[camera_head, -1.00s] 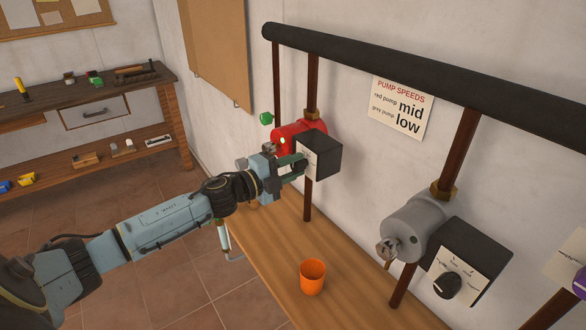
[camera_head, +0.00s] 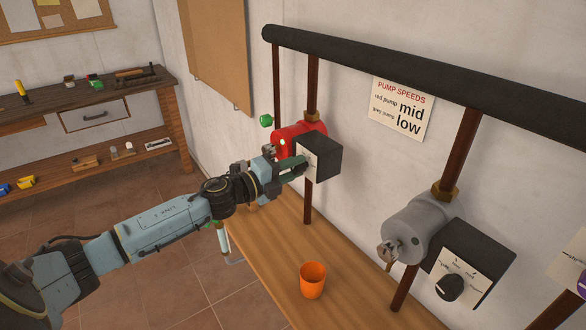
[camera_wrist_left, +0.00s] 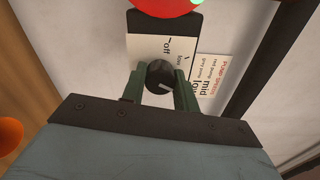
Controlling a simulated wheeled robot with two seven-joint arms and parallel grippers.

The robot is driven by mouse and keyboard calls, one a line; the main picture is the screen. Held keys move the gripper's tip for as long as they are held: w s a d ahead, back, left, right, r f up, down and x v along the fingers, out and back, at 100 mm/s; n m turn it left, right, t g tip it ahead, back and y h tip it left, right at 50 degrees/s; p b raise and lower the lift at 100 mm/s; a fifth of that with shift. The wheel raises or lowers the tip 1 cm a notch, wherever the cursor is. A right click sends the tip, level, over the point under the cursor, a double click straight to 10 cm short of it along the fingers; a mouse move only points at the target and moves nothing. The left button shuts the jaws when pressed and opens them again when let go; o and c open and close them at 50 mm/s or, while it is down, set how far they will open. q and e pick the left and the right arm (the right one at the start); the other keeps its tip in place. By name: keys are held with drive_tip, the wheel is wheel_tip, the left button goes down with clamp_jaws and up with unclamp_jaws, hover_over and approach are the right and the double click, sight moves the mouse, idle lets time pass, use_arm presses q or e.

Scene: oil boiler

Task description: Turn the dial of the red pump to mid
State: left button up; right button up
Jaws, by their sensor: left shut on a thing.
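The red pump (camera_head: 290,138) is on the pipe at the wall, with a black control box (camera_head: 326,156) on its right side. In the left wrist view, its pale dial plate (camera_wrist_left: 146,50) shows "off" and "low"; the other labels are hidden. The black dial (camera_wrist_left: 160,75) sits between my left gripper's fingers (camera_wrist_left: 160,88), which are shut on it. Its white mark points to the lower right in that view, past "low". In the head view, my left gripper (camera_head: 299,164) reaches the plate and covers the dial. My right gripper is not in view.
A wall sign (camera_head: 401,107) reads red pump mid, grey pump low. The grey pump (camera_head: 415,228) has its own dial (camera_head: 449,287). An orange cup (camera_head: 312,280) stands on the wooden bench (camera_head: 270,245) below. A thick black pipe (camera_head: 400,70) runs above.

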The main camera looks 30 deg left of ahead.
use_arm(q)
drive_tip(key=o, duration=1)
drive_tip(key=shift+s, duration=0.1)
drive_tip(key=shift+b+v, duration=1.1)
drive_tip(key=shift+v, duration=5.5)
drive_tip(key=shift+f, duration=0.1)
